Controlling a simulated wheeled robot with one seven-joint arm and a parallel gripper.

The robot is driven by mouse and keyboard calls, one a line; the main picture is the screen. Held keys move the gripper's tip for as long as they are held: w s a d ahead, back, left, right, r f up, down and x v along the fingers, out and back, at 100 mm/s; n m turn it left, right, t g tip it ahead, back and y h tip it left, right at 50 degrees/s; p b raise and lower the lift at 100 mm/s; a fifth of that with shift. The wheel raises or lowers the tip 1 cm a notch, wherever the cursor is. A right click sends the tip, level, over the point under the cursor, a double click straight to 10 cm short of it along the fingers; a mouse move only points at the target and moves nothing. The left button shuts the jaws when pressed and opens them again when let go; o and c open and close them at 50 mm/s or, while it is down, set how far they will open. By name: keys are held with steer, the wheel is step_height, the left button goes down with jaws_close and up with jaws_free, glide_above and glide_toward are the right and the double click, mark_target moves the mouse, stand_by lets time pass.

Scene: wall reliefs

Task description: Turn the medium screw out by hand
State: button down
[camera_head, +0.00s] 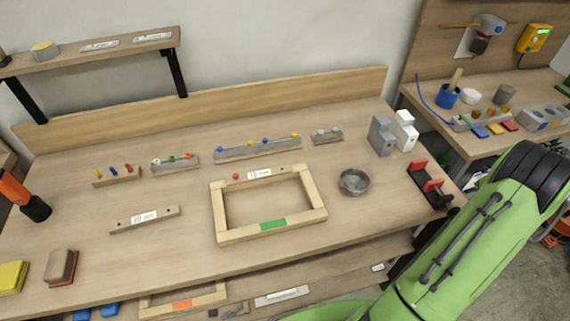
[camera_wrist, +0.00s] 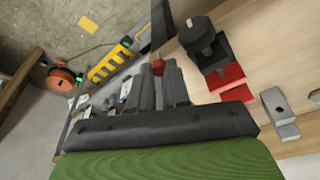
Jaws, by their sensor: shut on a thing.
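My gripper (camera_wrist: 159,78) shows in the wrist view with its two grey fingers close together. They are shut on a small red thing (camera_wrist: 158,66), most of which the fingers hide; I cannot tell whether it is a screw. In the head view my green arm reaches to the right and my gripper is not visible. A wooden frame (camera_head: 218,214) with a green patch lies on the bench. A small red head (camera_head: 236,177) shows at its top left, and a dark spot at its top right. I cannot tell which piece is the medium screw.
A metal bowl (camera_head: 354,182) and a red-and-black holder (camera_head: 428,186) stand right of the frame. Grey (camera_head: 381,136) and white (camera_head: 404,132) blocks stand behind. Small racks with coloured pegs (camera_head: 174,162) line the back. A labelled wooden strip (camera_head: 123,222) lies left.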

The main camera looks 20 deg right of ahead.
steer(key=shift+s, duration=0.1)
steer(key=shift+w+d+p+v, duration=0.1)
steer(key=shift+w+p+v, duration=0.1)
steer(key=shift+p+v, duration=0.7)
steer(key=shift+w+d+p+v, duration=0.2)
steer(key=shift+p+v, duration=0.45)
steer(key=shift+v, duration=0.4)
steer(key=shift+r, duration=0.1)
steer(key=shift+w+p+v, duration=0.2)
steer(key=shift+p+v, duration=0.6)
steer(key=shift+v, duration=0.2)
